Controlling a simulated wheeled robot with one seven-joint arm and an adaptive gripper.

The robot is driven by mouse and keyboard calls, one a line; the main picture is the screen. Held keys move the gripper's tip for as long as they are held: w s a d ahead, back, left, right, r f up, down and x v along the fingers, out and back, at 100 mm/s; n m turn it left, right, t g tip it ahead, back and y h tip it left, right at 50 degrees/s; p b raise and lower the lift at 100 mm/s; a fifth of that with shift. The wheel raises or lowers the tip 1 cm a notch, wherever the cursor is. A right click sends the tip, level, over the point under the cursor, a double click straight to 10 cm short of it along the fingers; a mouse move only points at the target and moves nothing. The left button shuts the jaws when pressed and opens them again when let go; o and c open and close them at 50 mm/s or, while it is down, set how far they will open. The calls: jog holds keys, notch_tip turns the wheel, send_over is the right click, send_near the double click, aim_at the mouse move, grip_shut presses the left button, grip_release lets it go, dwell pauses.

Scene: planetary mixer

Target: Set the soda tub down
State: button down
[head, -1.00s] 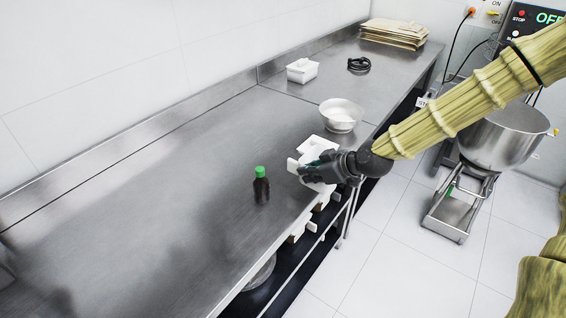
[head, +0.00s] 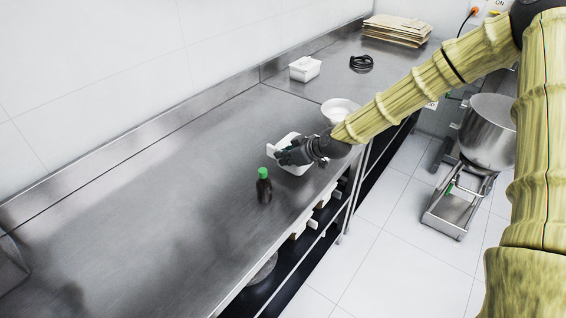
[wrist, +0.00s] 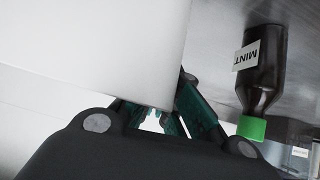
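The soda tub, a white container (head: 297,170), is at the counter's front part, partly hidden behind my gripper (head: 284,156). In the wrist view the white tub (wrist: 95,45) fills the upper left, and my gripper's dark green fingers (wrist: 158,118) close on its lower edge. I cannot tell whether its base touches the steel counter (head: 150,190) or hangs just above it. No label shows on the side I see.
A dark bottle with a green cap (head: 264,187) stands close to the tub's front left; its MINT label shows in the wrist view (wrist: 262,75). A white bowl (head: 340,108) stands behind the tub. Another white tub (head: 305,69) is further back. The counter's left is clear.

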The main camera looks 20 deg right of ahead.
aim_at(283, 168)
jog(key=shift+w+a, duration=0.15)
jog(key=shift+w, duration=0.15)
jog(key=shift+f+p, duration=1.1)
jog(key=shift+f, duration=0.65)
jog(key=c, duration=1.6)
grip_release()
jog(key=shift+c, duration=0.2)
jog(key=b+v, duration=0.3)
jog(key=v, duration=0.9)
jog(key=shift+f, duration=0.1)
